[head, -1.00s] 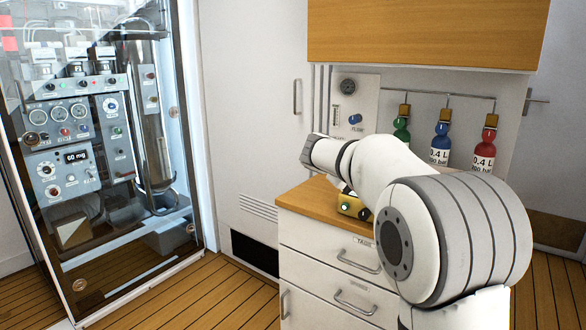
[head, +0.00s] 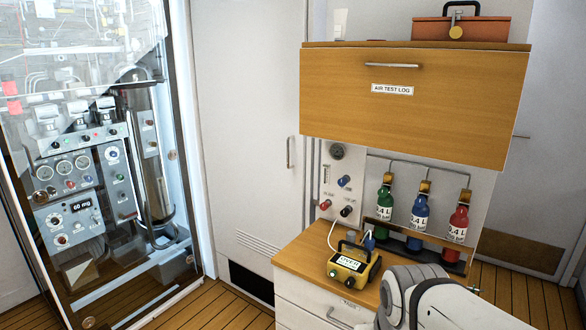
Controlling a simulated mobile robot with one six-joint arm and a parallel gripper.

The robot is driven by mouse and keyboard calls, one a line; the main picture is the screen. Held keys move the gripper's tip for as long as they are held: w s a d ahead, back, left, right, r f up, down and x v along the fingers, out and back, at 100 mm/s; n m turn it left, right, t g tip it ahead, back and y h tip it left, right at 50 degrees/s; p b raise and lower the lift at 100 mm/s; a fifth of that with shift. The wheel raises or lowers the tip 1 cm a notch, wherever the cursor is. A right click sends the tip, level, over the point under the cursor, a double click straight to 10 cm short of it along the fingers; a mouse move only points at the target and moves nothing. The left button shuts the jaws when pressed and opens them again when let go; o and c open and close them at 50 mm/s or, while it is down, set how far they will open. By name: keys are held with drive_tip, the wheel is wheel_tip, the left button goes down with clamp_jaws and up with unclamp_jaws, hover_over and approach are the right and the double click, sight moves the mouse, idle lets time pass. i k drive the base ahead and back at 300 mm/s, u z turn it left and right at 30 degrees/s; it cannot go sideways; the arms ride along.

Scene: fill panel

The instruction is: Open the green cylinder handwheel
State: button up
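The green cylinder (head: 384,204) stands upright at the left of a row of three on the back panel, above the wooden counter. A brass-coloured valve block (head: 388,179) sits at its top, with a thin pipe rising from it. The handwheel is too small to make out clearly. My arm (head: 430,296) shows at the bottom right, in front of the counter, below and apart from the cylinders. My gripper's fingers do not show.
A blue cylinder (head: 419,212) and a red cylinder (head: 458,223) stand to the right. A yellow instrument (head: 352,266) with a hose sits on the counter (head: 300,255). A wooden cabinet (head: 420,110) overhangs the cylinders. Small knobs (head: 344,181) are on the panel at left.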

sight(383, 192)
drive_tip(key=k, duration=1.3)
drive_tip(key=z, duration=0.65)
drive_tip(key=i, duration=2.05)
drive_tip(key=u, duration=0.65)
drive_tip(key=k, duration=0.8)
drive_tip(key=u, duration=0.15)
drive_tip(key=i, duration=0.55)
drive_tip(key=z, duration=0.1)
